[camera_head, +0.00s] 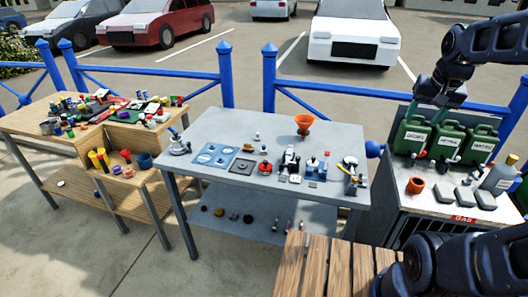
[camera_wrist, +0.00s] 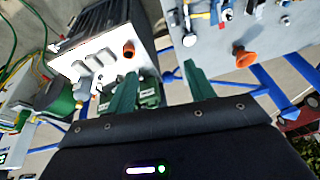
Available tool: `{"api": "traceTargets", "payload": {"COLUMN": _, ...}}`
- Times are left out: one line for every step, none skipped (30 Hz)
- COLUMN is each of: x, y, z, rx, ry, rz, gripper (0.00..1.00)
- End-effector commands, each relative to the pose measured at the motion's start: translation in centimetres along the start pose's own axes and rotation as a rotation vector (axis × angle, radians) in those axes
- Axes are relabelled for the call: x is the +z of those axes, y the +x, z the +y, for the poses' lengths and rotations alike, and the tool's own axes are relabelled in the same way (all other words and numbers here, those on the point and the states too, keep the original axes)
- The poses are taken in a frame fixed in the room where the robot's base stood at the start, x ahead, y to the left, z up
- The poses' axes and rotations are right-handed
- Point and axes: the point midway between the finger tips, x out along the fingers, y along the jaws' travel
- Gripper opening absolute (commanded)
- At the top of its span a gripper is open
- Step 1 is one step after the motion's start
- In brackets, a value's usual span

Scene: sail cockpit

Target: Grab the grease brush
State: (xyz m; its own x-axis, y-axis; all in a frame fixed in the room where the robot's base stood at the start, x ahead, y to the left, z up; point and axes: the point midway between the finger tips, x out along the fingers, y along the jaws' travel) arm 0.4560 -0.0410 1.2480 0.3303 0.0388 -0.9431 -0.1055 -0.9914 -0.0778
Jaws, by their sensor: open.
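My gripper (camera_wrist: 159,70) is open in the wrist view, its two green fingers apart with nothing between them. In the head view my arm comes in from the right, and its end hangs above the green cans. I cannot tell which small item is the grease brush. Several small tools and parts lie on the grey table (camera_head: 225,125), with a few more on its lower shelf (camera_head: 280,205). My gripper is apart from all of them. The grey table also shows upside down at the top right of the wrist view (camera_wrist: 205,48).
An orange funnel (camera_head: 304,124) stands at the grey table's back. Green jerrycans (camera_head: 450,143), a bottle (camera_head: 497,178) and an orange cup (camera_head: 415,186) stand on the right cabinet. A cluttered wooden bench (camera_head: 25,121) is left. Blue railings (camera_head: 225,75) run behind. Wooden slats (camera_head: 330,268) are in front.

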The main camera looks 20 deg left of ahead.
Motion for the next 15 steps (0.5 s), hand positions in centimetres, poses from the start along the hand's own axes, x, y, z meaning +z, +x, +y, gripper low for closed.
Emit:
{"api": "traceTargets", "payload": {"x": -1.2, "y": 0.4, "z": -1.0, "rx": -0.003, "ry": 0.013, "rz": -0.014, "gripper": 0.54}}
{"api": "traceTargets", "payload": {"x": -1.9, "y": 0.6, "z": -1.6, "rx": -0.005, "ry": 0.025, "rz": -0.021, "gripper": 0.54}}
{"api": "traceTargets", "payload": {"x": -2.7, "y": 0.8, "z": -2.4, "rx": -0.007, "ry": 0.041, "rz": -0.029, "gripper": 0.54}}
{"api": "traceTargets", "payload": {"x": -3.3, "y": 1.0, "z": -3.0, "rx": -0.009, "ry": 0.051, "rz": -0.036, "gripper": 0.54}}
{"api": "traceTargets", "payload": {"x": -3.9, "y": 1.3, "z": -3.6, "rx": -0.010, "ry": 0.063, "rz": -0.042, "gripper": 0.54}}
{"api": "traceTargets", "payload": {"x": -4.7, "y": 1.6, "z": -4.4, "rx": -0.011, "ry": 0.079, "rz": -0.051, "gripper": 0.54}}
{"api": "traceTargets", "payload": {"x": -5.3, "y": 1.9, "z": -5.1, "rx": -0.012, "ry": 0.090, "rz": -0.057, "gripper": 0.54}}
{"api": "traceTargets", "payload": {"x": -5.8, "y": 2.2, "z": -5.7, "rx": -0.012, "ry": 0.101, "rz": -0.064, "gripper": 0.54}}
{"api": "traceTargets", "payload": {"x": -6.6, "y": 2.6, "z": -6.7, "rx": -0.012, "ry": 0.116, "rz": -0.072, "gripper": 0.54}}
{"api": "traceTargets", "payload": {"x": -7.1, "y": 2.9, "z": -7.3, "rx": -0.012, "ry": 0.128, "rz": -0.078, "gripper": 0.54}}
{"api": "traceTargets", "payload": {"x": -7.7, "y": 3.2, "z": -8.1, "rx": -0.012, "ry": 0.140, "rz": -0.085, "gripper": 0.54}}
{"api": "traceTargets", "payload": {"x": -8.3, "y": 3.7, "z": -9.0, "rx": -0.011, "ry": 0.155, "rz": -0.094, "gripper": 0.54}}
{"api": "traceTargets", "payload": {"x": -8.8, "y": 4.1, "z": -9.8, "rx": -0.011, "ry": 0.166, "rz": -0.099, "gripper": 0.54}}
{"api": "traceTargets", "payload": {"x": -9.3, "y": 4.5, "z": -10.5, "rx": -0.010, "ry": 0.177, "rz": -0.106, "gripper": 0.54}}
{"api": "traceTargets", "payload": {"x": -9.9, "y": 5.0, "z": -11.6, "rx": -0.009, "ry": 0.192, "rz": -0.114, "gripper": 0.54}}
